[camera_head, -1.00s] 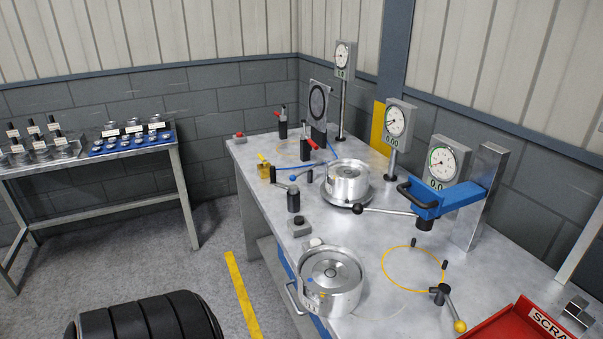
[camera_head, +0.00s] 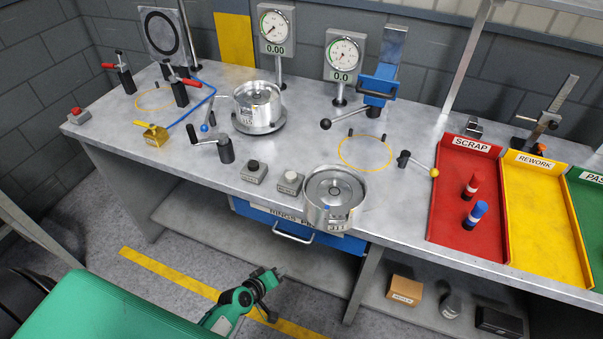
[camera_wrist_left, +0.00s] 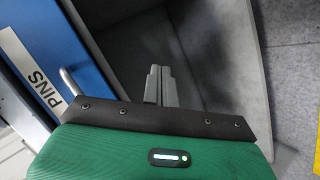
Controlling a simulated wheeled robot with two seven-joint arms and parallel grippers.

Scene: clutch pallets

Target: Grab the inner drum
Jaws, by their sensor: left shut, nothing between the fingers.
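Two silvery drum assemblies are on the bench. The near one (camera_head: 335,196), with a number label, sits by the front edge, with round inner parts inside its wall. The far one (camera_head: 258,108) stands on a round base. I cannot tell which holds the inner drum. My left gripper (camera_head: 277,274) is low in front of the bench, below and left of the near drum, apart from both drums. In the left wrist view its fingers (camera_wrist_left: 159,85) are shut together and empty. My right gripper is not in view.
A blue drawer (camera_head: 300,225) with a handle hangs under the bench. A crank handle (camera_head: 224,148), push buttons (camera_head: 254,171) and a blue-headed lever press (camera_head: 378,85) stand near the drums. Red scrap (camera_head: 462,215) and yellow rework (camera_head: 545,225) trays lie right.

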